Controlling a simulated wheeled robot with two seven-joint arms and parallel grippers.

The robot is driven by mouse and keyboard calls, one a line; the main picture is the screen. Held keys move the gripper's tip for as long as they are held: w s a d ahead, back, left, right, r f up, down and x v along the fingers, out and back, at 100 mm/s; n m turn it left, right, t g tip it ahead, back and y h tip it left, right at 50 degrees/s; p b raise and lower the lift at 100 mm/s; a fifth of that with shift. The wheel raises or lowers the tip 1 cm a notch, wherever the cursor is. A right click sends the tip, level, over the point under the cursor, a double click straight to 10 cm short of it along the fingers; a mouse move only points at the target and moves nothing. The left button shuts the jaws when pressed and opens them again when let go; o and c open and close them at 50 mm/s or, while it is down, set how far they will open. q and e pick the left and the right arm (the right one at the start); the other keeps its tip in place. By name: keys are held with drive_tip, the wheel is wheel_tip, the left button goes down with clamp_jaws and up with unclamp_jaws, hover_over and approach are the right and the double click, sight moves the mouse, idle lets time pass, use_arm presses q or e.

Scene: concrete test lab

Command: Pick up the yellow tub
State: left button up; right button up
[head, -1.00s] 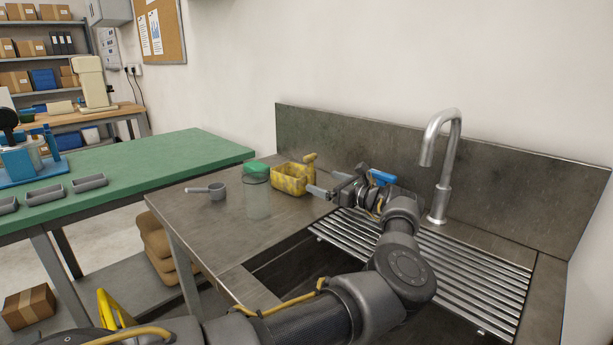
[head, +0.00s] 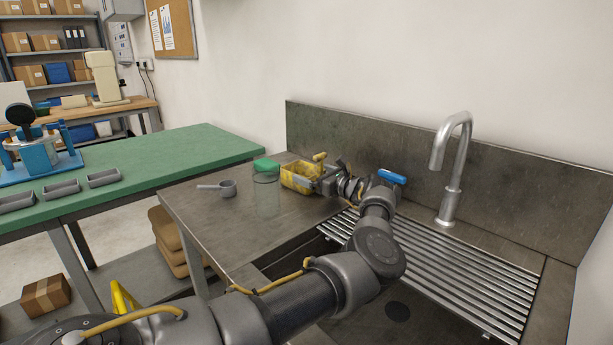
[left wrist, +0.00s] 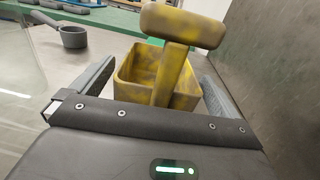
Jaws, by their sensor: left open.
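The yellow tub (head: 294,181), mottled and open-topped, stands upright on the metal sink counter. A T-shaped yellow handle (head: 319,157) rises at its right side. My left gripper (head: 318,184) is open, at the tub's right end in the head view. In the left wrist view the tub (left wrist: 136,72) shows ahead, with the left gripper's fingers (left wrist: 155,85) spread on either side of its near end. The handle stands up between them. I cannot tell whether the fingers touch the walls. The gripper's body hides the tub's near lower part. My right gripper is not in view.
A clear glass vessel (head: 266,194) stands just left of the tub, with a green block (head: 266,165) behind. A grey handled cup (head: 228,188) is farther left. The tap (head: 450,175) and ribbed drainer (head: 440,265) lie right. A metal backsplash (head: 400,150) runs behind.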

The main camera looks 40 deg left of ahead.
use_arm(q)
drive_tip(key=shift+a, duration=1.15)
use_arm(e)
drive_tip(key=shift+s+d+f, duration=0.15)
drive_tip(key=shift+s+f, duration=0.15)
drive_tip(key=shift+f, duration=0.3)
use_arm(q)
drive_tip(key=c, duration=0.9)
drive_tip(key=shift+o, duration=0.2)
wheel_tip(320, 180, up, 10)
drive_tip(key=shift+b, duration=0.45)
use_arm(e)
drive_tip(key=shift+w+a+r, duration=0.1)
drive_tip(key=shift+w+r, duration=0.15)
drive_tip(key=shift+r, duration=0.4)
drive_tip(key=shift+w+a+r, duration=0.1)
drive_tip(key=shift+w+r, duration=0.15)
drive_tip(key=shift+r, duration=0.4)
